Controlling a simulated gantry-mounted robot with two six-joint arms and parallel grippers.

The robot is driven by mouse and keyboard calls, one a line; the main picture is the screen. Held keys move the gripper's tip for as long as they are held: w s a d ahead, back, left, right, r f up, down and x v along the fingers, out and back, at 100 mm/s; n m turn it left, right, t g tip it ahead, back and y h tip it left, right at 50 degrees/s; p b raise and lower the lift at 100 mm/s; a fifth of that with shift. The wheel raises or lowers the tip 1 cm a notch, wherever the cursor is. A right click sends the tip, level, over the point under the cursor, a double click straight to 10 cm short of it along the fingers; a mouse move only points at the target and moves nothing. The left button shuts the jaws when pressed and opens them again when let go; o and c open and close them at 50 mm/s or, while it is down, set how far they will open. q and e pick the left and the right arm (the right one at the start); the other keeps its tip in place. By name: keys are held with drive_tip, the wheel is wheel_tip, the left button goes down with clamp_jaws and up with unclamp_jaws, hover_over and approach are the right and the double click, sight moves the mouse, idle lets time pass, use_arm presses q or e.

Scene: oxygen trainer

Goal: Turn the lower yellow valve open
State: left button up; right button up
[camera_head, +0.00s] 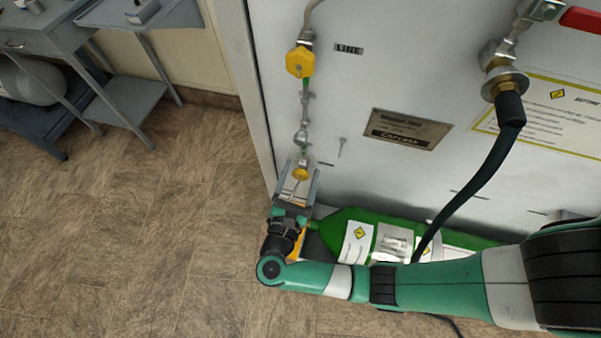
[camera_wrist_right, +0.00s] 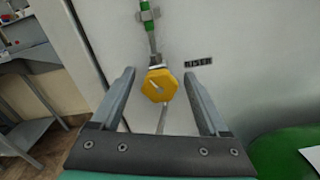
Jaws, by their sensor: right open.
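The lower yellow valve (camera_head: 301,173) sits on the thin pipe near the left edge of the white panel. It also shows in the right wrist view (camera_wrist_right: 159,85) as a yellow knob with a pale slot. My right gripper (camera_head: 300,172) is open, with one finger on each side of the valve. In the right wrist view, its two fingers (camera_wrist_right: 161,82) are apart from the knob, with a gap on both sides. The upper yellow valve (camera_head: 300,62) is higher on the same pipe. My left gripper is not in view.
A green gas cylinder (camera_head: 345,228) lies at the foot of the white panel (camera_head: 400,75), right of my gripper. A dark hose (camera_head: 468,190) hangs from a fitting on the panel. A grey-blue cart (camera_head: 60,42) stands at upper left. The floor at left is clear.

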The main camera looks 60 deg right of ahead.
clamp_jaws()
drive_tip(key=n, duration=0.2)
drive_tip(key=shift+n, duration=0.4)
drive_tip(key=n, duration=0.3)
unclamp_jaws()
drive_tip(key=shift+a, duration=0.1)
